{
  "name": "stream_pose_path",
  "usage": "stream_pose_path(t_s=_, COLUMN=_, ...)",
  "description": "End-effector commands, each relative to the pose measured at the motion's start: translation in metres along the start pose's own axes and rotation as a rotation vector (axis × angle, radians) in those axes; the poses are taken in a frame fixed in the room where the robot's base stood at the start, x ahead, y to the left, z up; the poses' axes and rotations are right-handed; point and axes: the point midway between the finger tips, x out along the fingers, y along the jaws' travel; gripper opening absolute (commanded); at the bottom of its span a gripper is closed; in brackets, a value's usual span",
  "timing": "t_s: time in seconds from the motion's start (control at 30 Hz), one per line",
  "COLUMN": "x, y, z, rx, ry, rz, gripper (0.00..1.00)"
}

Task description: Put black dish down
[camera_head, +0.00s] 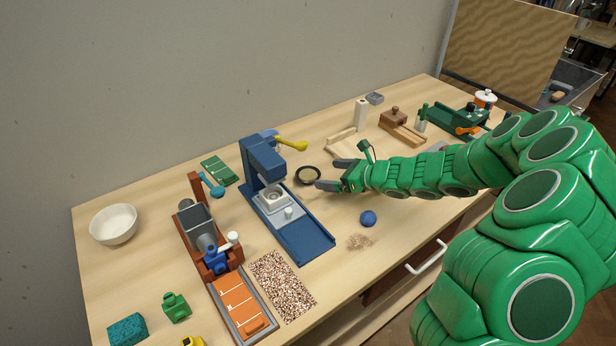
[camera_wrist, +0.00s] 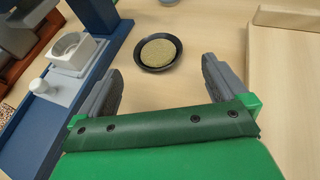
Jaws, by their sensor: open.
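The black dish (camera_head: 308,175) is small, round and shallow, and rests on the wooden table just right of the blue press. In the wrist view the black dish (camera_wrist: 177,64) lies upright with a round tan disc (camera_wrist: 158,53) inside it. My gripper (camera_head: 328,174) is open, its two grey fingers apart and holding nothing. In the wrist view my gripper (camera_wrist: 160,75) has one finger on each side of the picture, and the dish lies ahead of and between the fingertips. The fingers appear clear of the dish.
The blue press (camera_head: 262,165) with its long tray stands left of the dish. A blue ball (camera_head: 368,218) lies in front of my gripper. A white bowl (camera_head: 114,224) is at far left. A wooden tray (camera_head: 343,142) lies behind. The table right of the press is mostly free.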

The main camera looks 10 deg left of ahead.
Motion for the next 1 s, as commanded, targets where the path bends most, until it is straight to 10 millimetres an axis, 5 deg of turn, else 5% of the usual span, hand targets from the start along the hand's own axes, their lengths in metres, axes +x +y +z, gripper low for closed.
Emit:
stream_pose_path(t_s=0.73, x=0.065, y=0.005, z=-0.003, rx=0.000, ry=0.001, rz=0.001, gripper=1.00)
stream_pose_path(t_s=1.0, x=0.073, y=0.004, z=-0.002, rx=0.000, ry=0.000, rz=0.000, gripper=1.00)
